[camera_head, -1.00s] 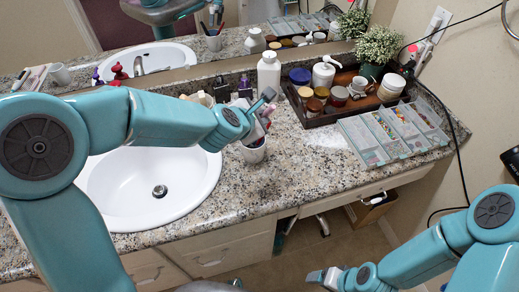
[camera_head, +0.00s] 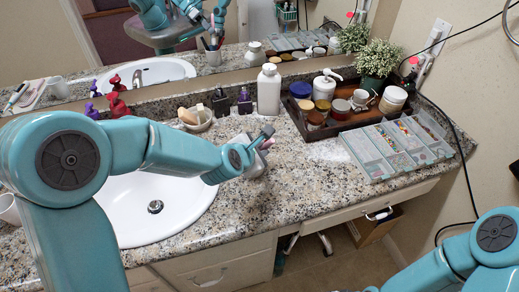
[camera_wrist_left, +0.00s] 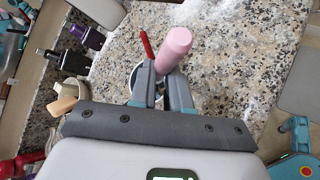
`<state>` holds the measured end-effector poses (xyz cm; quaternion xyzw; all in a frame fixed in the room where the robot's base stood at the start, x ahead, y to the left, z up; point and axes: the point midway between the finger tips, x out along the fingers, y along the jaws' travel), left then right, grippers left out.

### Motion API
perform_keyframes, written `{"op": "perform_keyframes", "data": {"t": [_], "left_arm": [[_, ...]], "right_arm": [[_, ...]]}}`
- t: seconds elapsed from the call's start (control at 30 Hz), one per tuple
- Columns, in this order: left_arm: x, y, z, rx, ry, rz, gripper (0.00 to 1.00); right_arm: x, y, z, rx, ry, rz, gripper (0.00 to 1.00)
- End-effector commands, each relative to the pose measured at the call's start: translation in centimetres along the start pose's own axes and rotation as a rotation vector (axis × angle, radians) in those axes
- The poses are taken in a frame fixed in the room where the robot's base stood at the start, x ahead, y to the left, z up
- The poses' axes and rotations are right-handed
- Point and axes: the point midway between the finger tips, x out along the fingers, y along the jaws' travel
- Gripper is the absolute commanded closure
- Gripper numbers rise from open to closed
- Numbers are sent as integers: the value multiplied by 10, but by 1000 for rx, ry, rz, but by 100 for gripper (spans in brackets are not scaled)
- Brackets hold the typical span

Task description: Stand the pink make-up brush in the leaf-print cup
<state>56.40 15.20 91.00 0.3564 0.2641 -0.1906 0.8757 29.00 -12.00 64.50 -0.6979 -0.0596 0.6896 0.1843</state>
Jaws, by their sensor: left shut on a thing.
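My left gripper (camera_head: 266,138) is shut on the pink make-up brush. In the left wrist view the brush's pink end (camera_wrist_left: 175,46) sticks up from between the fingers (camera_wrist_left: 163,92); in the head view only a small pink bit (camera_head: 267,144) shows. In the left wrist view, a pale cup rim (camera_wrist_left: 133,76) with a red stick (camera_wrist_left: 147,46) shows just behind the fingers. The cup's print and most of its body are hidden, so I cannot tell whether the brush is inside it. My right gripper is barely at the bottom edge; its jaws are unclear.
A white bottle (camera_head: 269,90) and dark small bottles (camera_head: 244,101) stand behind the gripper. A wooden tray (camera_head: 345,123) of jars and a clear divided box (camera_head: 395,148) are to the right. The sink (camera_head: 150,222) is left; another white cup (camera_head: 9,209) is at the left edge.

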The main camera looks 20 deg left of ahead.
Motion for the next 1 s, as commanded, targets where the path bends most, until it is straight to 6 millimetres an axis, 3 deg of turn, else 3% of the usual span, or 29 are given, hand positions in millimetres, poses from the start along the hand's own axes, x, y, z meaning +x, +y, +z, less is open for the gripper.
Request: {"op": "perform_keyframes", "data": {"t": [0.47,0.5,0.53,0.57,0.87,1.0], "left_arm": [[5,-4,-5,2,-1,0,100],[5,-4,-5,1,-1,0,71],[5,-4,-5,1,-1,0,61],[5,-4,-5,1,-1,0,58],[4,-3,-4,1,0,0,58],[-5,4,5,0,0,0,58]], "right_arm": [[11,4,0,0,0,0,23],[11,4,0,0,0,0,23],[11,4,0,0,0,0,23],[11,4,0,0,0,0,23],[9,3,0,0,0,0,23],[-8,-3,0,0,0,0,23]]}}
